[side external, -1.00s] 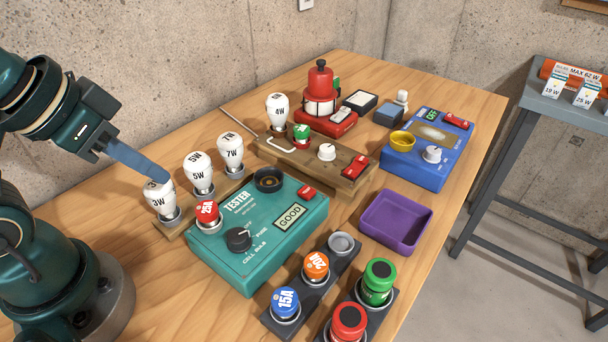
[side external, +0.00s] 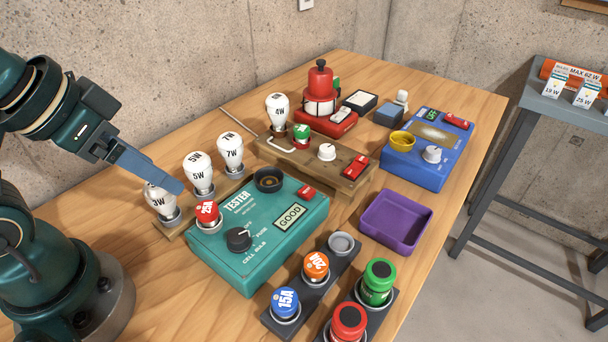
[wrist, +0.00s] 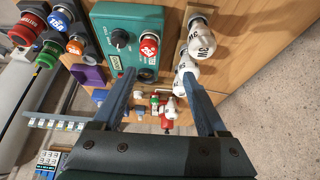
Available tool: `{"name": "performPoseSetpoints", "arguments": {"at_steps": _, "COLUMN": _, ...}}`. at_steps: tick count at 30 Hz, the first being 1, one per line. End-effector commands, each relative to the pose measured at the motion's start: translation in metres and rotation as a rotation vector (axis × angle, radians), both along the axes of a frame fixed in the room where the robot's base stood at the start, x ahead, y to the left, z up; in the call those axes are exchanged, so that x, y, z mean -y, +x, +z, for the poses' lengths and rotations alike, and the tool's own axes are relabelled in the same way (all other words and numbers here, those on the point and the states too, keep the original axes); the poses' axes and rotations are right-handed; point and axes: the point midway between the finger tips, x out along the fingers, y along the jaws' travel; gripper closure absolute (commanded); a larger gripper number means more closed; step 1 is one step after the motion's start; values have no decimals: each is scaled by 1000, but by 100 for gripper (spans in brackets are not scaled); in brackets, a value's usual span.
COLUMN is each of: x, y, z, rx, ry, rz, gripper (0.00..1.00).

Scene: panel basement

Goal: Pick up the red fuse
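A red fuse with a white label (side external: 207,212) stands in a socket at the near left corner of the teal tester box (side external: 262,240). In the wrist view the red fuse (wrist: 149,46) shows ahead of and between my fingertips, on the teal box. My gripper (side external: 180,190) is above the bulb row, left of and a little higher than the red fuse in the picture. In the wrist view my gripper (wrist: 157,77) has its two fingers wide apart with nothing held between them. It is apart from the fuse.
White bulbs (side external: 199,172) stand close by on a wooden strip; one (side external: 157,201) is partly hidden by my gripper. Blue (side external: 285,301) and orange (side external: 316,265) fuses stand in a dark rack. A purple tray (side external: 397,222) is empty.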

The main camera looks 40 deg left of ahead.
Motion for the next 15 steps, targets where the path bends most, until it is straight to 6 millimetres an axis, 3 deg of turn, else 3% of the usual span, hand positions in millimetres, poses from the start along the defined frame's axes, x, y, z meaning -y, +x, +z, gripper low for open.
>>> {"name": "performPoseSetpoints", "arguments": {"at_steps": 10, "x": 0, "y": 5, "z": 3, "rx": 25, "ry": -5, "rz": 11, "gripper": 24}}
{"name": "performPoseSetpoints", "arguments": {"at_steps": 13, "x": -9, "y": 24, "z": 14, "rx": 132, "ry": 40, "rz": 16, "gripper": 24}}
{"name": "performPoseSetpoints", "arguments": {"at_steps": 15, "x": -20, "y": 46, "z": 33, "rx": 268, "ry": 109, "rz": 5, "gripper": 24}}
